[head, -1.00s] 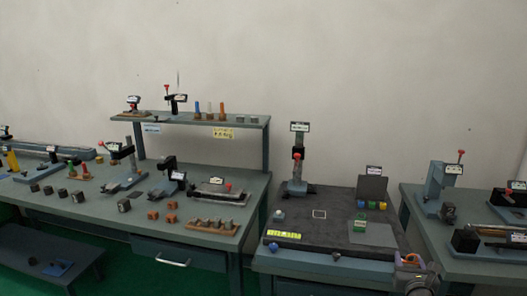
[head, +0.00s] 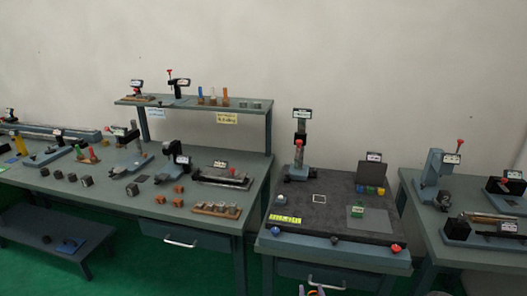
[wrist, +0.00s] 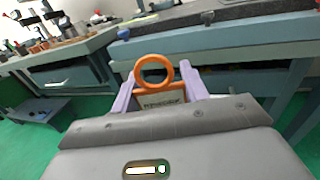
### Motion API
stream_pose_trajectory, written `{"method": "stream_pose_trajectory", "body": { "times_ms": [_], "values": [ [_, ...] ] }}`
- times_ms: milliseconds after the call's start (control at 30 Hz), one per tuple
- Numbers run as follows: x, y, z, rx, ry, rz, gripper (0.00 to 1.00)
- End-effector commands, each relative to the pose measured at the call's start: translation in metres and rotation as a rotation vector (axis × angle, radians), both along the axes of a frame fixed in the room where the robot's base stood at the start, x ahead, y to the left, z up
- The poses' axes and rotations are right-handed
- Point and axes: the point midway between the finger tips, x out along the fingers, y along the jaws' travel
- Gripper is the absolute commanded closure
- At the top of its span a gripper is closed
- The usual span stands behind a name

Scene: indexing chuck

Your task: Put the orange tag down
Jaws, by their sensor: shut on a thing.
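The orange tag (wrist: 154,86) is between the two pale purple fingers of my gripper (wrist: 158,88) in the wrist view. It has a round ring at the top and a framed plate with dark lettering below, partly hidden by the gripper body. My gripper is shut on it, in the air in front of a bench. In the head view only the tips of my gripper (head: 312,291) show at the bottom edge, below the dark-topped bench.
The dark-topped bench (head: 335,222) carries a post fixture (head: 300,150), a green block (head: 357,216), coloured blocks and a yellow label (head: 285,219). Its front middle is fairly clear. A crowded bench (head: 120,200) stands left, another (head: 450,245) right, with a low stool (head: 50,240).

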Motion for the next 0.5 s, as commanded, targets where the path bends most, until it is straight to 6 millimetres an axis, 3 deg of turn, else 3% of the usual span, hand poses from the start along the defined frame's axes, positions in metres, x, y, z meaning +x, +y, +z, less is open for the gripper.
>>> {"method": "stream_pose_trajectory", "body": {
  "times_ms": [333, 500],
  "values": [
    [-0.003, -0.001, -0.005, 0.0, 0.001, -0.002, 0.77],
    [-0.024, -0.001, -0.035, 0.0, 0.005, -0.005, 0.77]
  ]
}}
